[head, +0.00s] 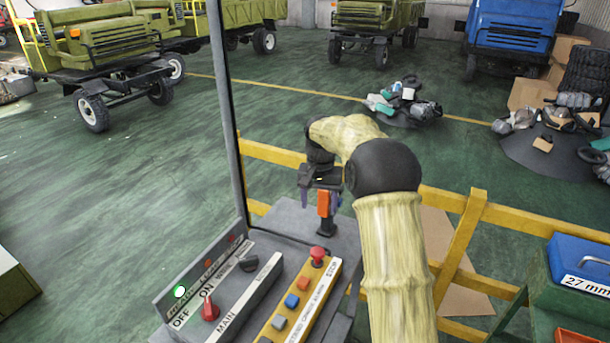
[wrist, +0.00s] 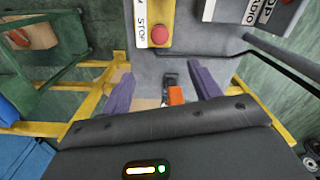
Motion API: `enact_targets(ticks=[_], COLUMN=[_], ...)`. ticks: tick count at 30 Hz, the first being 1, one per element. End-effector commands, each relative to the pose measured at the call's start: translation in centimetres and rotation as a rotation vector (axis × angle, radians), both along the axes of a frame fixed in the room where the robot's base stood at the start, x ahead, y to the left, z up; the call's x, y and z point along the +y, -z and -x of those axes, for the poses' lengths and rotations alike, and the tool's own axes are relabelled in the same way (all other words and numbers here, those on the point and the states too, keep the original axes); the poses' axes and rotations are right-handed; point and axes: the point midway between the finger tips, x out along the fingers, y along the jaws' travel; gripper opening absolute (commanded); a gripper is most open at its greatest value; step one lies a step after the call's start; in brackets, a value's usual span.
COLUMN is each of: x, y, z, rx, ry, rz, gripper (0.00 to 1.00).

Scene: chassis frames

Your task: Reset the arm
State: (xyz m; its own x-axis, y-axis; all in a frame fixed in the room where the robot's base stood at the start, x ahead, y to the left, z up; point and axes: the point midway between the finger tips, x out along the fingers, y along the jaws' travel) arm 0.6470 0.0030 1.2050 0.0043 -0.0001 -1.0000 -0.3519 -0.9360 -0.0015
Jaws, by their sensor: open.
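My gripper (head: 320,192) hangs over the far end of the grey control console (head: 290,222). Its two purple fingers are spread apart in the wrist view (wrist: 161,74). An orange block-like part (head: 323,204) on a dark stem shows at the gripper. In the wrist view this orange part (wrist: 175,96) lies between the fingers, its lower end hidden by my gripper body; I cannot tell whether anything touches it.
A grey post (head: 228,110) rises at the left. Yellow railing (head: 458,250) runs behind the console. A blue box (head: 580,262) sits at right. Trucks and scrap piles stand farther off.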

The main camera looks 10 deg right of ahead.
Motion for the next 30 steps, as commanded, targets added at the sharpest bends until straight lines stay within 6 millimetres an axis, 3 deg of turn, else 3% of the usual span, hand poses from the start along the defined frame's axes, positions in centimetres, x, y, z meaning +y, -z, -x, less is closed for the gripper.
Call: enact_targets(ticks=[5, 11, 20, 30], x=[0.3, 0.6, 0.4, -0.1], y=[-0.2, 0.0, 0.9, 3.0], z=[2.2, 7.0, 15.6, 26.7], rx=[-0.020, -0.063, -0.130, -0.204], ry=[-0.046, -0.128, -0.235, -0.332], rz=[0.006, 0.012, 0.023, 0.038], gripper=[0.62, 0.62, 0.62, 0.62])
